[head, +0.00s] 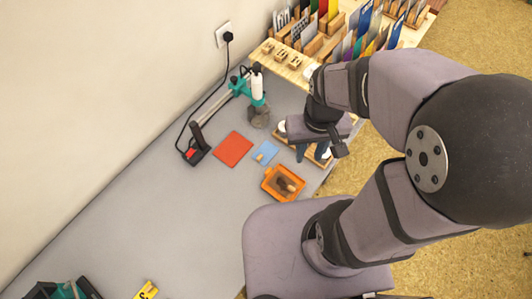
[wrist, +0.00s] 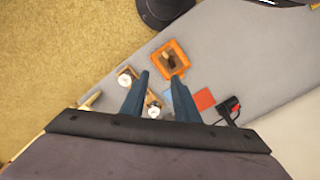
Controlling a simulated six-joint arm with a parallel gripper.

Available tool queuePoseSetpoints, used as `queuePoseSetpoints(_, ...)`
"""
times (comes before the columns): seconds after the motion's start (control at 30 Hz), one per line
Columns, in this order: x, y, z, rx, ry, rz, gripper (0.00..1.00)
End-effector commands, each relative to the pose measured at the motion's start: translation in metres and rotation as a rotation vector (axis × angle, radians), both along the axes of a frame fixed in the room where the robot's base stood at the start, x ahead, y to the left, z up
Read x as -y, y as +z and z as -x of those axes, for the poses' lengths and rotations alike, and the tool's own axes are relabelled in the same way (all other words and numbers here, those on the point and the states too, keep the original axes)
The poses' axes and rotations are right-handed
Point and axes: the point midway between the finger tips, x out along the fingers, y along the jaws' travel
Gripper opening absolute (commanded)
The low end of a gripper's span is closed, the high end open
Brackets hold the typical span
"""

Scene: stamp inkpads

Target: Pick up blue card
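A small light-blue card (head: 265,152) lies flat on the grey table, between a red square (head: 233,149) and an orange tray (head: 284,183). In the wrist view a blue strip of it (wrist: 168,97) shows beside the right finger, which partly hides it. Darker blue cards (head: 365,18) also stand upright in a rack at the back. My gripper (wrist: 159,82) is open with nothing between its fingertips. In the head view it hangs above wooden pieces to the right of the light-blue card, its fingers partly hidden by my arm.
Wooden pieces with white round tops (wrist: 127,75) stand below my gripper near the table edge. The orange tray (wrist: 171,58) holds a dark and wooden object. A green-and-white stand (head: 257,88) and black-red device (head: 197,152) are beyond. The left table area is mostly clear.

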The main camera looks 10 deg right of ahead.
Motion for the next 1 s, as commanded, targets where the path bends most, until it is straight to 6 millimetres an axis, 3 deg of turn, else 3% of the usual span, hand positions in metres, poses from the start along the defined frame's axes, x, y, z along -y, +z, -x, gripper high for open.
queuePoseSetpoints(0.63, -0.004, -0.007, 0.000, -0.001, 0.019, 0.000, 0.32)
queuePoseSetpoints(0.77, -0.013, -0.036, 0.012, -0.071, 0.065, 0.002, 0.32)
queuePoseSetpoints(0.9, -0.024, -0.078, 0.030, -0.190, 0.127, 0.012, 0.32)
queuePoseSetpoints(1.0, -0.033, -0.108, 0.032, -0.263, 0.176, 0.024, 0.32)
